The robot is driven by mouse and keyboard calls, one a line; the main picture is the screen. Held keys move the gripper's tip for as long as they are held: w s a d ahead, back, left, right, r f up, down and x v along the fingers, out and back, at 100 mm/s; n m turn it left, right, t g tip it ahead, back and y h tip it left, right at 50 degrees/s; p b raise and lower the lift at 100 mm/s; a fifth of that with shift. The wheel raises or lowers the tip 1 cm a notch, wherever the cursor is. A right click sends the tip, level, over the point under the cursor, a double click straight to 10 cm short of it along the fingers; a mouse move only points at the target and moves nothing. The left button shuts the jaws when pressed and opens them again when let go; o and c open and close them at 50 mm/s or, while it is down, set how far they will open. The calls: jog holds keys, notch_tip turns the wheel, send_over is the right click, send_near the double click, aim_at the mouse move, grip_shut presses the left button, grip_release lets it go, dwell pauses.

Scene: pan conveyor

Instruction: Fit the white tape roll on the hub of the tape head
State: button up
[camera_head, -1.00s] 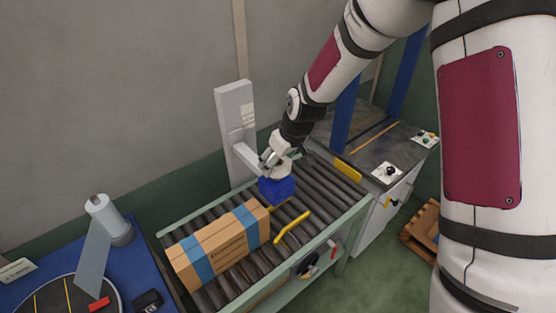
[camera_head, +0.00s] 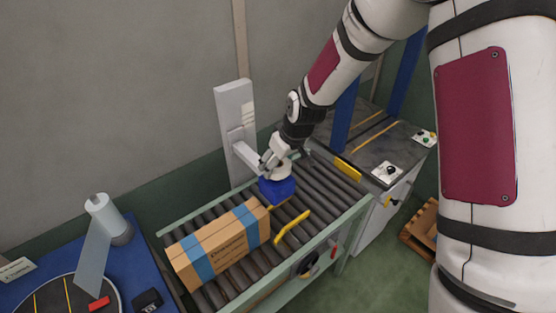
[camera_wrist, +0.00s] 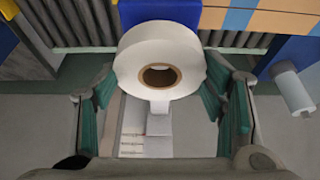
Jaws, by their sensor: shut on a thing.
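The white tape roll (camera_wrist: 160,62), with a brown core, sits between the green-padded fingers of my gripper (camera_wrist: 160,95) in the wrist view, and my gripper is shut on it. In the head view my gripper (camera_head: 270,166) is right above the blue tape head (camera_head: 278,190), with the roll (camera_head: 283,170) low between its fingers. The blue tape head (camera_wrist: 160,12) also shows behind the roll in the wrist view. The hub is hidden, and I cannot tell whether the roll is around it.
A grey column (camera_head: 235,125) with a side arm stands beside the tape head. A taped cardboard box (camera_head: 222,240) lies on the roller conveyor (camera_head: 325,190), near a yellow bar (camera_head: 292,227). A blue table (camera_head: 150,265) with a wrap roll (camera_head: 104,213) is at left.

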aim_at(278, 170)
jog(key=shift+f+b, duration=0.4)
jog(key=shift+f, duration=1.3)
jog(key=o, duration=1.3)
jog(key=shift+r, duration=0.1)
jog(key=v, duration=1.2)
jog(key=s+d+r+m+t+h+b, duration=0.1)
jog(key=s+d+r+m, duration=0.1)
jog(key=s+d+r, duration=0.3)
jog(key=s+d+r+m+h, duration=0.1)
jog(key=s+d+r+h, duration=0.1)
jog(key=s+r, duration=0.5)
jog(key=s+d+r+m, duration=0.1)
jog(key=s, duration=0.2)
jog(key=s+d+r+m, duration=0.1)
jog(key=s, duration=0.3)
jog(key=s+d+r+m+b, duration=0.1)
jog(key=s+d+r, duration=0.1)
jog(key=s, duration=0.2)
jog(key=shift+s+r+m+t, duration=0.15)
jog(key=shift+s+m+t, duration=0.05)
jog(key=shift+m+t, duration=0.2)
